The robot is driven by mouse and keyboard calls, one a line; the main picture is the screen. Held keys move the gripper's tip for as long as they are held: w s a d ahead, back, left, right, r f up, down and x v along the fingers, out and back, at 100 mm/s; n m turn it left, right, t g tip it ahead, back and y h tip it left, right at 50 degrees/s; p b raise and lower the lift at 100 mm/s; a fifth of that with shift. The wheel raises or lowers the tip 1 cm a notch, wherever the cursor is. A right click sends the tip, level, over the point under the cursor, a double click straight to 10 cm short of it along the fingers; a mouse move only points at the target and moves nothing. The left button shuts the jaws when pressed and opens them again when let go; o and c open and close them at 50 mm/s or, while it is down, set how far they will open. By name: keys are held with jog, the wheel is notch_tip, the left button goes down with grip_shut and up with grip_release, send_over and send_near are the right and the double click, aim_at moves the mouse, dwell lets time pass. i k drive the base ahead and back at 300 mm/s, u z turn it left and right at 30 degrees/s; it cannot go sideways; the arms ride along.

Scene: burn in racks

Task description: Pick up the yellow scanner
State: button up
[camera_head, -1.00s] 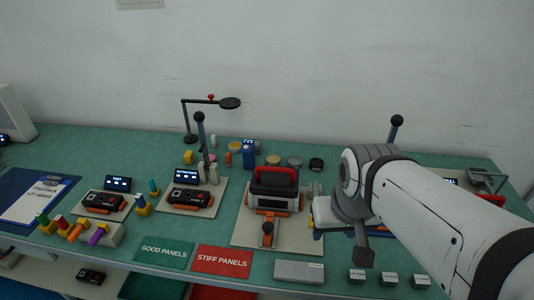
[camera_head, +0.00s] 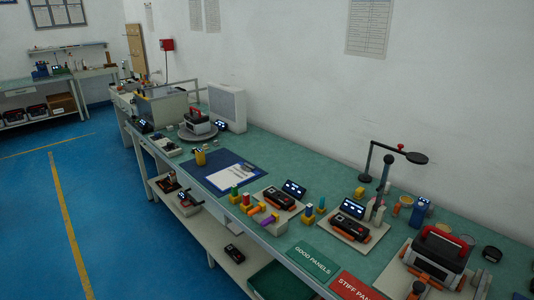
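A small upright yellow thing (camera_head: 200,157) stands on the bench at the far left edge of the blue mat; it may be the yellow scanner, but it is too small to tell. A second small yellow object (camera_head: 360,193) sits near the base of the black lamp. It is also unclear what this one is. My gripper is not in view, so its opening and contents are hidden.
The green bench (camera_head: 290,158) runs from far left to near right. A clipboard (camera_head: 232,176) lies on the blue mat (camera_head: 207,173). Black-and-orange devices, a red-handled unit (camera_head: 437,250) and a black lamp (camera_head: 415,158) stand nearer. Blue floor (camera_head: 115,215) is open at left.

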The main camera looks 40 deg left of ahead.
aim_at(199, 155)
jog(key=z, duration=0.2)
jog(key=k, duration=0.2)
jog(key=u, duration=3.05)
jog(key=i, duration=4.55)
jog(key=z, duration=1.8)
